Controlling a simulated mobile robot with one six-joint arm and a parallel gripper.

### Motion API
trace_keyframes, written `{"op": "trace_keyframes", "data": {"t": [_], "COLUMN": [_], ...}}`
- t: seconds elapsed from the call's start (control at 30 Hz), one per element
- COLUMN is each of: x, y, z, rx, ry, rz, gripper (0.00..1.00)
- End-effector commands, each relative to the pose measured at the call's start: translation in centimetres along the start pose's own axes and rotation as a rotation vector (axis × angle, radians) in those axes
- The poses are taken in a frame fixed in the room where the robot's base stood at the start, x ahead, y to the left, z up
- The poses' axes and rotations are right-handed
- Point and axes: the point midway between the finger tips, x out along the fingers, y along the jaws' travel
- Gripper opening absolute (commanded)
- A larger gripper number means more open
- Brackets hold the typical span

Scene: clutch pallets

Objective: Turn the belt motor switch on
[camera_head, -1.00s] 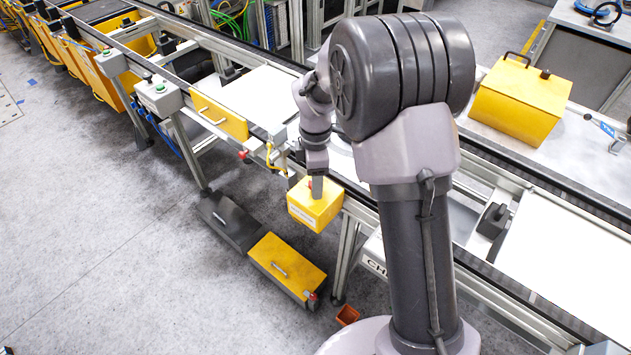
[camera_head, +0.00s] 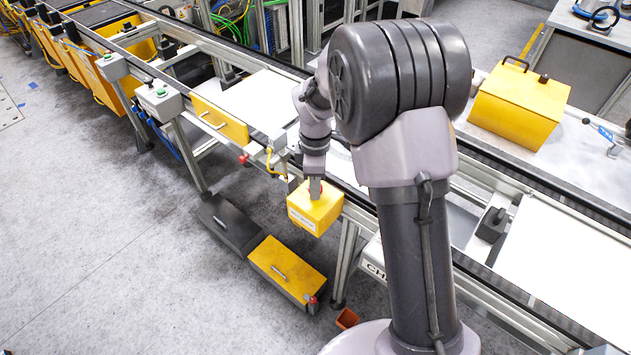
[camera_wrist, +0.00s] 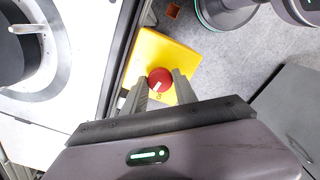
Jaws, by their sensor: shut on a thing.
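The belt motor switch is a red round knob (camera_wrist: 160,79) with a white mark, on top of a yellow box (camera_wrist: 158,50). In the head view the yellow box (camera_head: 312,214) hangs at the near side of the conveyor frame, with a white label on its front. My gripper (camera_wrist: 161,86) points down at the box, one finger on each side of the knob, shut on it. The white mark points toward the lower left in the wrist view. Lettering beside the knob is partly hidden. In the head view my gripper (camera_head: 315,188) mostly covers the knob.
The conveyor runs diagonally behind the box, with a yellow case (camera_head: 520,103) beyond it at right. A grey control box with a green button (camera_head: 160,98) stands at left. A yellow pedal box (camera_head: 287,268) lies on the floor below. The floor at left is clear.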

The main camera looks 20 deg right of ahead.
Motion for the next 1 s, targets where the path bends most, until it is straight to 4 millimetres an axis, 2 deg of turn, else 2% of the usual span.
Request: {"op": "trace_keyframes", "data": {"t": [1.0], "x": [-0.05], "y": [0.04], "z": [-0.02], "rx": [0.949], "ry": [0.001], "rz": [0.001], "gripper": [0.00]}}
